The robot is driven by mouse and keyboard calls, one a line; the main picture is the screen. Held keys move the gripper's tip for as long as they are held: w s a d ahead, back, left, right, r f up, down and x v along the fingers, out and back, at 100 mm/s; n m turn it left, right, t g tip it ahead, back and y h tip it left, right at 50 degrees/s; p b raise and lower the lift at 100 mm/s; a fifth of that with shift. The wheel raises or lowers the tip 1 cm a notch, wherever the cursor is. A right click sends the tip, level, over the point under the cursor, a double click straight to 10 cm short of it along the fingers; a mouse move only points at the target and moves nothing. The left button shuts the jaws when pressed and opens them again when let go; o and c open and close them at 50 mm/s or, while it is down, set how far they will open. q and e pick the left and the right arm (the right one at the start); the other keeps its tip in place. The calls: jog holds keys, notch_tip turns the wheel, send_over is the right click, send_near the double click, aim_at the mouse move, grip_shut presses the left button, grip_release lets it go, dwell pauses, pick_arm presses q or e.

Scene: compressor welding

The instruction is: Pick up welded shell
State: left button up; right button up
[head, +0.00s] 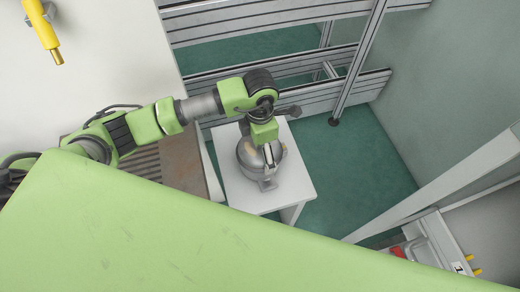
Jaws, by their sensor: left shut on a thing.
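The welded shell (246,158) is a grey, rounded metal body standing on a small white table (300,187). My left arm comes in from the left and reaches over the table. My left gripper (268,160) points down over the top of the shell and is shut on it. The gripper hides part of the shell, and I cannot tell whether the shell touches the tabletop. My right gripper does not show.
A brown slatted surface (180,165) lies left of the white table. Grey metal framing (285,70) stands behind. A yellow tool (42,28) hangs at the upper left. Green floor (360,180) is clear right of the table. A slanted white beam (440,187) crosses the right side.

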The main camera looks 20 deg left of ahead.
pick_arm(q)
jog(key=shift+w+r, duration=0.1)
jog(key=shift+r, duration=0.4)
jog(key=s+r, duration=0.1)
jog(key=r, duration=0.1)
jog(key=s+r+b, duration=0.1)
jog(key=s+r, duration=0.1)
jog(key=r, duration=0.1)
jog(key=s+r, duration=0.2)
jog(key=r, duration=0.1)
jog(key=shift+s+d, duration=0.15)
jog(key=shift+d, duration=0.25)
jog(key=s+d+r+b, duration=0.1)
jog(key=s+r, duration=0.2)
jog(key=s, duration=0.5)
jog(key=shift+s+r, duration=0.35)
jog(key=shift+s, duration=0.05)
jog(key=shift+d, duration=0.15)
